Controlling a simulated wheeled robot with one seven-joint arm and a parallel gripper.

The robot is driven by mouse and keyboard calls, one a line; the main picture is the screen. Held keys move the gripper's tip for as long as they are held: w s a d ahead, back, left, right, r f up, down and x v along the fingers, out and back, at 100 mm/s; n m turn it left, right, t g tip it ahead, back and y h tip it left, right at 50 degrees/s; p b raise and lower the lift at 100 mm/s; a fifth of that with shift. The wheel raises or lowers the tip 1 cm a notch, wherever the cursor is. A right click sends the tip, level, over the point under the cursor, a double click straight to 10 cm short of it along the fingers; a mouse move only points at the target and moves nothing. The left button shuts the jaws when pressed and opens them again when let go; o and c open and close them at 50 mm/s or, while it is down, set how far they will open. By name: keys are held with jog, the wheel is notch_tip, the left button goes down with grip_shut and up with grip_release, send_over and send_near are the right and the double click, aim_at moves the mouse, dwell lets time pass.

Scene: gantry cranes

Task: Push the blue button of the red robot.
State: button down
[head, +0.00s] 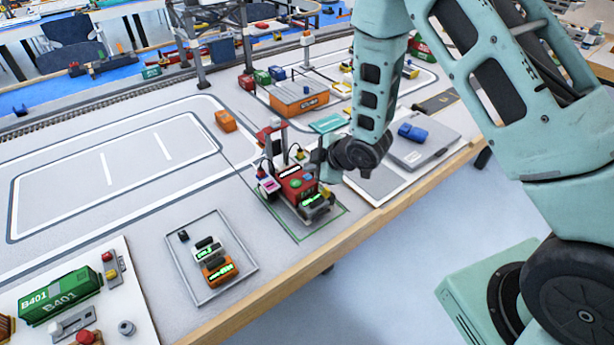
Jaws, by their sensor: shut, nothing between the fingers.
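The red robot (290,178) is a small wheeled vehicle with a red top and an upright frame behind it. It stands inside a green-outlined square on the table. A small blue button (307,178) shows on its top, next to a green one. My gripper (324,172) is shut and empty, just right of the red robot's top and close to the blue button. I cannot tell whether the fingertips touch it. Part of the robot's right side is hidden behind my gripper.
A tray (193,280) with small blocks lies to the front left. A grey case (418,150) with a blue item (412,132) lies on the right. An orange container (299,99) stands behind. The table's wooden edge (275,296) runs along the front.

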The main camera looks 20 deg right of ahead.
jog(key=shift+f+b, duration=0.3)
jog(key=shift+f, duration=0.1)
jog(key=shift+f+b, duration=0.4)
jog(key=shift+b, duration=0.05)
dwell(0.5)
jog(key=shift+r, duration=0.1)
jog(key=shift+r+p, duration=0.6)
jog(key=shift+r, duration=0.2)
notch_tip(320, 180, up, 6)
jog(key=p, duration=0.4)
dwell(0.5)
